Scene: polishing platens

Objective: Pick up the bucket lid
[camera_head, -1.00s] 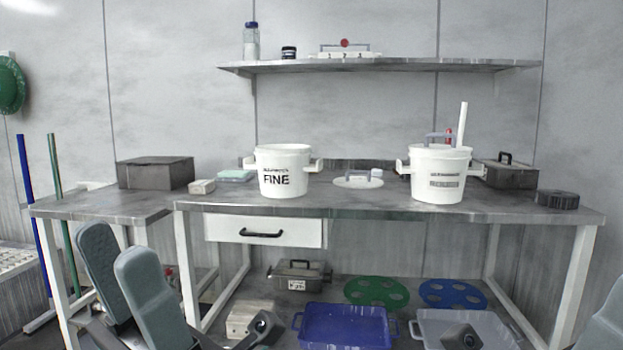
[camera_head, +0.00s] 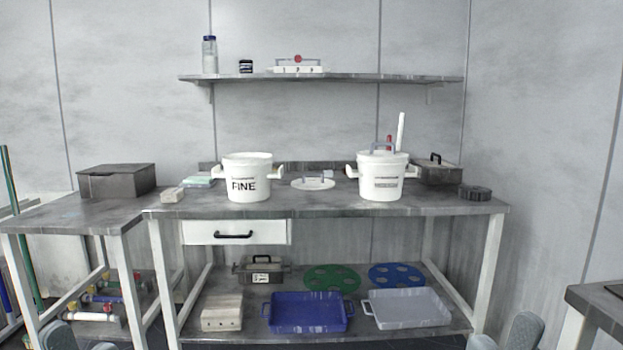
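A flat round white lid (camera_head: 308,184) with a small handle lies on the bench top between two white buckets. The left bucket (camera_head: 248,178) reads "FINE" and has no handle across its top. The right bucket (camera_head: 380,183) has a grey handle (camera_head: 384,148) above its rim, and a white stick and a red item show behind it. Grey parts of my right arm (camera_head: 525,332) show at the bottom right edge, well short of the bench; its fingers cannot be made out. Only grey parts of my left arm (camera_head: 60,336) show at the bottom left; its gripper is out of view.
The metal bench (camera_head: 330,208) also holds a dark box (camera_head: 438,172) and a black round piece (camera_head: 475,193). A grey box (camera_head: 117,182) stands on the left table. Blue (camera_head: 308,318) and grey (camera_head: 408,312) trays are on the lower shelf. Another table (camera_head: 600,300) stands at right.

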